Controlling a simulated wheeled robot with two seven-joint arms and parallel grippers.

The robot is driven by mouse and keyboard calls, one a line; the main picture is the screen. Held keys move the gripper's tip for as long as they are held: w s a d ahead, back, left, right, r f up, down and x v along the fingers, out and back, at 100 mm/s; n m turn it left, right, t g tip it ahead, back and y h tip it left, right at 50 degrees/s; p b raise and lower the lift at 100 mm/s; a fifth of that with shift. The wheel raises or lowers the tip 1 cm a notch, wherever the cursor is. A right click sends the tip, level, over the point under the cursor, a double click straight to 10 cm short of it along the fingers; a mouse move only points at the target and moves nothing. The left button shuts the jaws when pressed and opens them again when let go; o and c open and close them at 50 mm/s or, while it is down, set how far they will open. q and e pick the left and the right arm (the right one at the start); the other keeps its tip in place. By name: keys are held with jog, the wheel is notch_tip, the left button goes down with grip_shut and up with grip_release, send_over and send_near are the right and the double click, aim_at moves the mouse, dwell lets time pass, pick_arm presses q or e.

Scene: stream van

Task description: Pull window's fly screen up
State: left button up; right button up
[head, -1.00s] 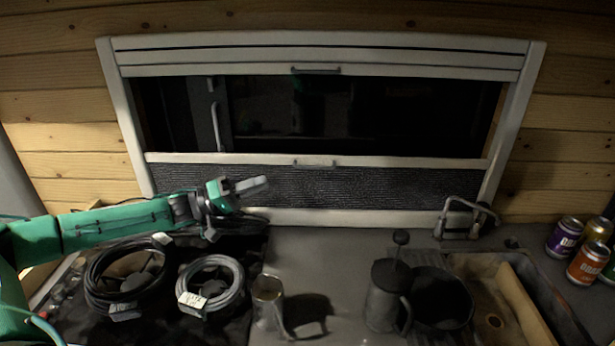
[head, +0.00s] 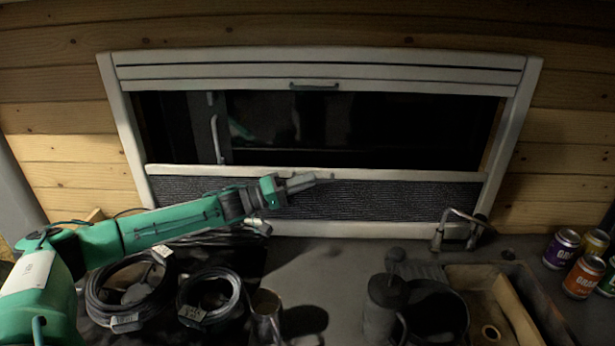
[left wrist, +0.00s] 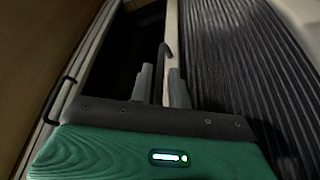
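The fly screen (head: 400,197) is a dark pleated panel across the lower part of the window, topped by a pale bar (head: 420,175). My left gripper (head: 316,178) reaches in from the left, with its fingers at the middle of this bar and covering the bar's handle in the head view. In the left wrist view, the two grey fingers (left wrist: 162,80) stand apart with the thin dark handle (left wrist: 164,56) between them. Whether they touch it, I cannot tell. The pleated screen (left wrist: 235,60) fills the right side there. My right gripper is not in view.
An upper blind (head: 420,75) with its own handle (head: 314,86) sits at the window top. Cable coils (head: 125,290), a metal mug (head: 266,305), a dark press pot (head: 385,300), a tap (head: 455,225), a sink (head: 500,300) and cans (head: 584,275) stand on the counter below.

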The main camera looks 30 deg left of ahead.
pick_arm(q)
jog(key=shift+w+d, duration=0.35)
jog(key=shift+w, duration=0.05)
grip_shut()
jog(key=shift+r, duration=0.15)
notch_tip(320, 180, up, 20)
jog(key=p, duration=1.8)
grip_release()
